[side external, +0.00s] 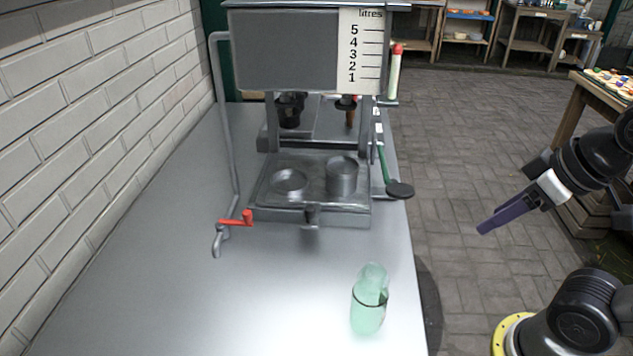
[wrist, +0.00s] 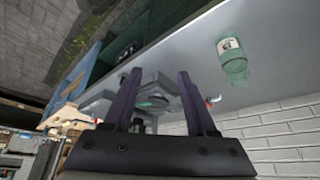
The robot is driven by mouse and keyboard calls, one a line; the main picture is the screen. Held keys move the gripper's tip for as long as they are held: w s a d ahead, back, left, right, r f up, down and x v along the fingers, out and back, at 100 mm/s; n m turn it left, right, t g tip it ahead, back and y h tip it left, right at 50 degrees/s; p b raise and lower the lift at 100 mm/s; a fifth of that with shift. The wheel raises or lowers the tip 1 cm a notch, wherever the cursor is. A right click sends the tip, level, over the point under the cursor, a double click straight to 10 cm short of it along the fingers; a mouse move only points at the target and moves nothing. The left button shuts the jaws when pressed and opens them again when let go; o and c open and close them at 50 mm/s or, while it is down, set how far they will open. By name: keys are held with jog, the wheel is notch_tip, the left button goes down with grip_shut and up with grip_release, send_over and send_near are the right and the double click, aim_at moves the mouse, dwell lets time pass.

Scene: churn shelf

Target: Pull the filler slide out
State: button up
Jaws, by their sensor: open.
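The filler slide (side external: 312,190) is a flat grey metal plate low on the filling machine, with a front knob (side external: 312,212). It bears a shallow round dish (side external: 290,180) on the left and a metal cup (side external: 342,177) on the right. I cannot tell from one moment how far it is out. My gripper (side external: 483,229) has purple fingers and hangs right of the table, well apart from the slide. In the wrist view my gripper (wrist: 156,72) is open and empty, with the machine beyond its fingers, small and partly hidden.
A tank with a litres scale (side external: 360,50) stands above the slide. A red-handled tap (side external: 235,220) is at front left, a green lever with a dark disc (side external: 398,189) at right. A green bottle (side external: 368,305) stands near the table's right edge. A brick wall (side external: 90,110) bounds the left.

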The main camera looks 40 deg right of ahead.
jog(key=w+a+r+m+g, duration=0.1)
jog(key=w+a+r+g, duration=0.15)
jog(key=w+r, duration=1.05)
jog(key=n+g, duration=0.1)
jog(key=g, duration=0.2)
send_over(310, 208)
notch_tip(310, 208, down, 9)
notch_tip(310, 208, down, 14)
jog(key=shift+r, duration=0.25)
grip_shut()
